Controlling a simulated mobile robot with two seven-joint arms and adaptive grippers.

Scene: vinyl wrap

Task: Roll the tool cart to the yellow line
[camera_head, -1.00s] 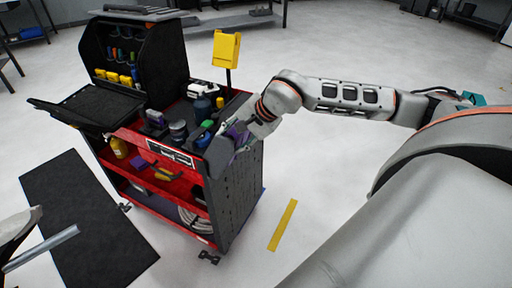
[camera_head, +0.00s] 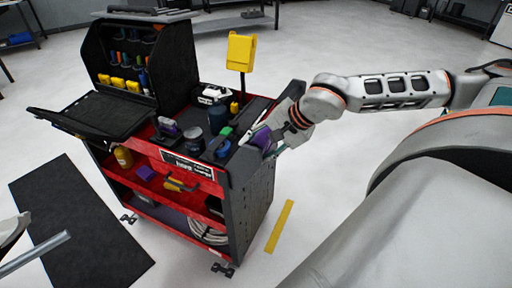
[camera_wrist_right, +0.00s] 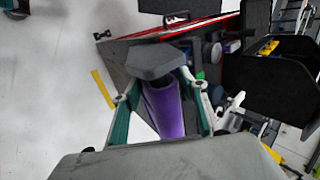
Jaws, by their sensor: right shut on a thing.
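The red and black tool cart (camera_head: 228,205) stands upright on its casters at the middle left of the head view, loaded with bottles and tools. The yellow line (camera_head: 279,226) is on the floor just right of the cart's near side; it also shows in the right wrist view (camera_wrist_right: 103,88). My right gripper (camera_head: 268,143) is at the cart's right end, its fingers around a purple part (camera_wrist_right: 164,108), which looks like the cart's handle. At the left edge of the head view, a pale part and a metal bar show; my left gripper is not clearly visible.
A black mat (camera_head: 75,232) lies on the floor left of the cart. A yellow box on a post (camera_head: 241,52) rises from the cart. Workbenches stand at the back.

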